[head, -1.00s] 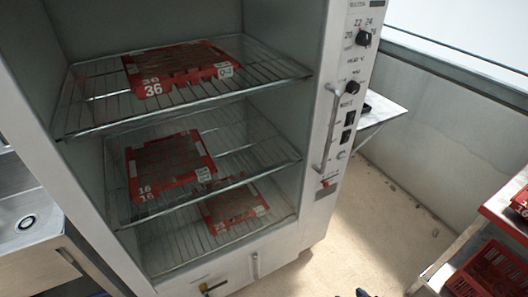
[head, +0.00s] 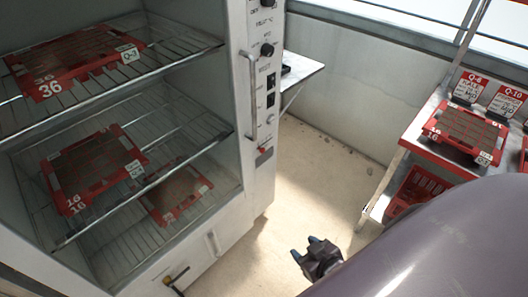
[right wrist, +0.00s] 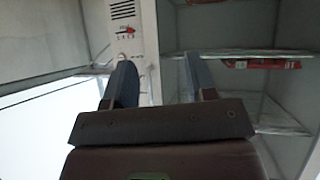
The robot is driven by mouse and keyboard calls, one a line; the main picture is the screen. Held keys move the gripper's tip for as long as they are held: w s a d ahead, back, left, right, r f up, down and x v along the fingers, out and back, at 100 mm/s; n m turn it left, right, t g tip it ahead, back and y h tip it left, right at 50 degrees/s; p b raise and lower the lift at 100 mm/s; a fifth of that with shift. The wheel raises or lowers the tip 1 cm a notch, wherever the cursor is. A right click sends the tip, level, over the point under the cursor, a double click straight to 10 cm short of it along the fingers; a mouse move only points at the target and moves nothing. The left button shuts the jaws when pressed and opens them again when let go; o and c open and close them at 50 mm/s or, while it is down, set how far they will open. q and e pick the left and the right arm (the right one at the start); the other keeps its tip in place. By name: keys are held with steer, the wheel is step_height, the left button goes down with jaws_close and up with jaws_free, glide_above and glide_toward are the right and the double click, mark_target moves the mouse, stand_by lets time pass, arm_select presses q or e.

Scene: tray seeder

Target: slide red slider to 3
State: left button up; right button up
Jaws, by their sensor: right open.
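The red slider (head: 265,151) is a small red piece low on the cabinet's control panel (head: 262,75). In the right wrist view the red slider (right wrist: 125,29) shows on the white panel below a dark vent, above and beyond my left-hand finger. Its scale marks are too small to read in either view. My right gripper (head: 305,249) is open and empty, in front of the cabinet, lower right of the slider and apart from it. Its two fingers (right wrist: 158,68) point toward the cabinet in the right wrist view. My left gripper is out of view.
The open cabinet has wire shelves (head: 200,48) with red trays (head: 105,175). A vertical handle (head: 251,95) stands beside the panel. A small table (head: 303,70) is behind the cabinet. A metal rack (head: 383,188) with red trays is at right. The floor between is clear.

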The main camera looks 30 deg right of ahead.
steer(key=w+d+f+t+b, duration=0.2)
steer(key=w+d+f+b, duration=0.25)
steer(key=w, duration=0.25)
steer(key=n+t+y+b, duration=0.2)
steer(key=t+y+b, duration=0.25)
steer(key=b, duration=0.75)
glide_toward(264, 151)
steer(key=b+x, duration=0.2)
steer(key=x, duration=0.5)
steer(key=shift+w+a, duration=0.15)
steer(key=shift+w, duration=0.2)
steer(key=shift+w+a, duration=0.1)
steer(key=shift+w, duration=0.35)
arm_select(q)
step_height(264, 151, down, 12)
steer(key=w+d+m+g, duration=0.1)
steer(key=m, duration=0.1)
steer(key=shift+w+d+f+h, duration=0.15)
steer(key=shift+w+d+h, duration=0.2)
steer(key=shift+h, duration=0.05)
arm_select(e)
steer(key=shift+w+r, duration=0.1)
steer(key=shift+r, duration=0.05)
steer(key=shift+c, duration=0.3)
